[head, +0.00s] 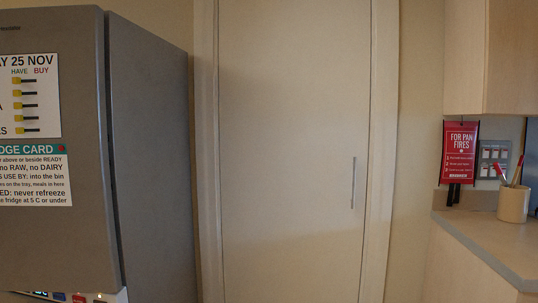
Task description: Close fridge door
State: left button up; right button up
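The grey fridge stands at the left of the head view. Its door (75,240) faces me and carries paper cards. A dark, narrow seam runs down between the door's right edge and the fridge's side wall (155,170). I cannot tell from this view whether the door is fully shut or slightly ajar. Below the door's bottom edge a white strip (108,297) with small coloured items shows, cut off by the frame. The door's left part and any handle are out of view. Neither of my grippers is in view.
A tall pale door (290,150) with a vertical handle (353,183) is shut behind. At right are a counter (490,240) with a utensil pot (513,204), a red sign (459,153) and a wall cabinet (510,55). The floor is not visible.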

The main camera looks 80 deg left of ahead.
aim_at(58, 230)
jog(key=u, duration=4.85)
jog(key=i, duration=2)
jog(key=z, duration=0.75)
